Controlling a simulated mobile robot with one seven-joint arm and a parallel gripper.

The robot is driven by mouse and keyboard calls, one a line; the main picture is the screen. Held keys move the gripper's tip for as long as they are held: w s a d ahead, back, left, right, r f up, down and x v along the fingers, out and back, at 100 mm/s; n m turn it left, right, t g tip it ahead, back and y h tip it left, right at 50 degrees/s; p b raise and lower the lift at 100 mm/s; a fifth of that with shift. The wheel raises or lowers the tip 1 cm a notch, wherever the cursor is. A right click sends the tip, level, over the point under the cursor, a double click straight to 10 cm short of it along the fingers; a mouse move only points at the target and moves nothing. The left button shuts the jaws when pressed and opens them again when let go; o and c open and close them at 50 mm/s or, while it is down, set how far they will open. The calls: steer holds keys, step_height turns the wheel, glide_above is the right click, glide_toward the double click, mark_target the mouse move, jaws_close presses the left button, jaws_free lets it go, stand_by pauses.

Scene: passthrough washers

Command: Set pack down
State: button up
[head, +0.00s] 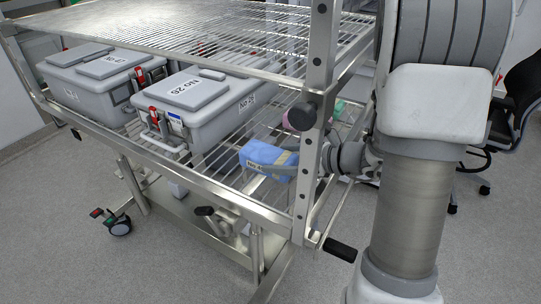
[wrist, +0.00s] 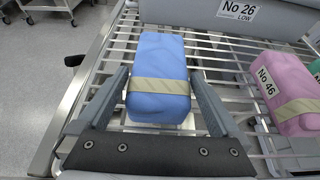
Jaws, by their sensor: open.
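The blue pack (head: 262,155) with a tan band lies on the wire shelf of the metal rack, near the right end. In the wrist view the blue pack (wrist: 160,60) sits lengthwise between the two fingers of my gripper (wrist: 158,82). The fingers are spread, one on each side of the pack, with narrow gaps beside it near the tips. In the head view my gripper (head: 294,162) is at the pack's right end, partly hidden by the rack post.
Grey lidded boxes (head: 198,100) stand on the same shelf to the left. A pink pack (wrist: 286,92) marked No 46 lies to the right in the wrist view. A rack post (head: 308,170) stands close to my arm. An upper wire shelf (head: 180,35) hangs above.

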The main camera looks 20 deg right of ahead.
steer(key=p+v, duration=0.1)
steer(key=v, duration=0.6)
steer(key=shift+s+d+r, duration=0.1)
steer(key=shift+s+d, duration=0.2)
